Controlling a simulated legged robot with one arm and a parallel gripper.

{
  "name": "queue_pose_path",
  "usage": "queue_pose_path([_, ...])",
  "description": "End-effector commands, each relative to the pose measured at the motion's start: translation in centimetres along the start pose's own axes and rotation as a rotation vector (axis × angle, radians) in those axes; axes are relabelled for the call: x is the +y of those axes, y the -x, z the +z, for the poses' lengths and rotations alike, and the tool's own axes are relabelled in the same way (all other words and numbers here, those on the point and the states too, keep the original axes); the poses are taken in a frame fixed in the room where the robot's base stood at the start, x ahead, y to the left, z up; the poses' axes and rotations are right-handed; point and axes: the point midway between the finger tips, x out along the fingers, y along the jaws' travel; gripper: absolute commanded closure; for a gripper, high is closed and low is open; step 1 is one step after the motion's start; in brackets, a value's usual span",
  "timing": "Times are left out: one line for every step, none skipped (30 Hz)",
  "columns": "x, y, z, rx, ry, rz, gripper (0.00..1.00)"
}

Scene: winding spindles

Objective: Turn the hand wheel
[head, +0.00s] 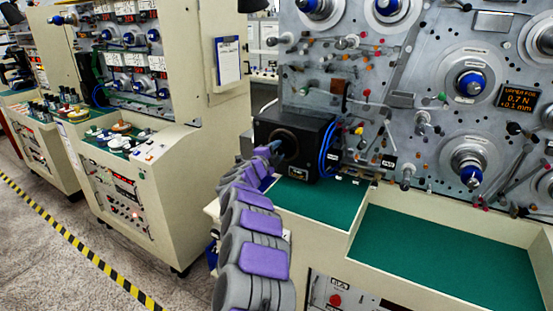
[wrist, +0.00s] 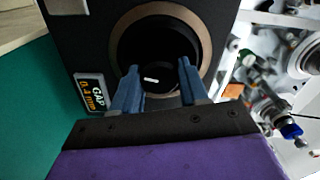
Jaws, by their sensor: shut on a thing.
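A black box (head: 318,130) stands on the green work surface, with a round recess on its face. In the wrist view the recess shows a tan ring (wrist: 205,40) around a dark round hand wheel (wrist: 155,62) with a small white mark. My gripper (head: 274,148) is at the face of the box. In the wrist view the two blue fingers of my gripper (wrist: 158,68) reach into the recess, one on each side of the wheel, shut on it. The exact contact is dark and hard to see. A display (wrist: 92,95) on the box reads GAP 0.4 mm.
A grey panel (head: 430,60) with spindles, rollers and small knobs rises behind and right of the box. Blue cables (head: 327,150) hang beside the box. A recessed green tray (head: 445,255) at the front right is empty. Another cream machine (head: 170,185) stands to the left.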

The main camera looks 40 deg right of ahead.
Motion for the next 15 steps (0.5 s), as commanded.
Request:
queue_pose_path([0.56,-0.01,0.06,0.001,-0.042,0.003,0.87])
queue_pose_path([0.57,0.01,0.09,0.000,-0.066,0.003,0.87])
queue_pose_path([0.59,0.01,0.10,-0.001,-0.097,0.004,0.87])
queue_pose_path([0.61,0.01,0.11,-0.001,-0.120,0.005,0.87])
queue_pose_path([0.63,0.00,0.10,0.000,-0.141,0.005,0.87])
queue_pose_path([0.65,-0.01,0.09,0.000,-0.169,0.006,0.87])
queue_pose_path([0.65,-0.01,0.08,0.000,-0.188,0.006,0.87])
queue_pose_path([0.65,-0.02,0.07,0.000,-0.206,0.006,0.87])
queue_pose_path([0.63,-0.03,0.06,0.001,-0.229,0.006,0.87])
queue_pose_path([0.62,-0.03,0.06,0.001,-0.244,0.006,0.87])
queue_pose_path([0.61,-0.04,0.05,0.002,-0.260,0.006,0.87])
queue_pose_path([0.60,-0.05,0.04,0.002,-0.277,0.006,0.87])
queue_pose_path([0.60,-0.05,0.03,0.002,-0.289,0.006,0.87])
queue_pose_path([0.60,-0.06,0.01,0.003,-0.300,0.006,0.87])
queue_pose_path([0.60,-0.07,-0.01,0.003,-0.313,0.006,0.87])
